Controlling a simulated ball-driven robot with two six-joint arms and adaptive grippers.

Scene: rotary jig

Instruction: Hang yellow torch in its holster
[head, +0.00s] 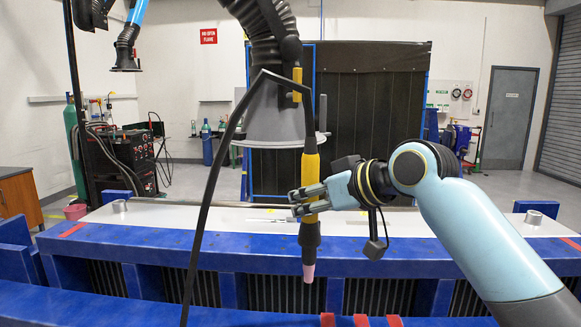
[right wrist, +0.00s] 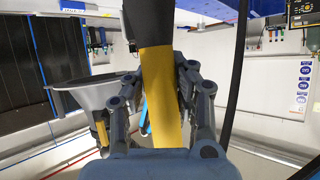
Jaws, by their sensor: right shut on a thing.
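The yellow torch (head: 311,168) hangs close to upright in the middle of the head view, with a black upper end and a dark lower part ending in a pink tip. My right gripper (head: 306,200) reaches in from the right and is shut around its yellow body. In the right wrist view the torch (right wrist: 160,100) runs between the two fingers of the gripper (right wrist: 160,84). I cannot make out a holster with certainty. My left gripper is not in view.
A black cable (head: 212,180) runs from the torch's top over a bend and down to the left. A grey extraction hood (head: 272,125) hangs behind the torch. The white-topped blue bench (head: 170,218) lies below, with a small grey cylinder (head: 119,206) at left.

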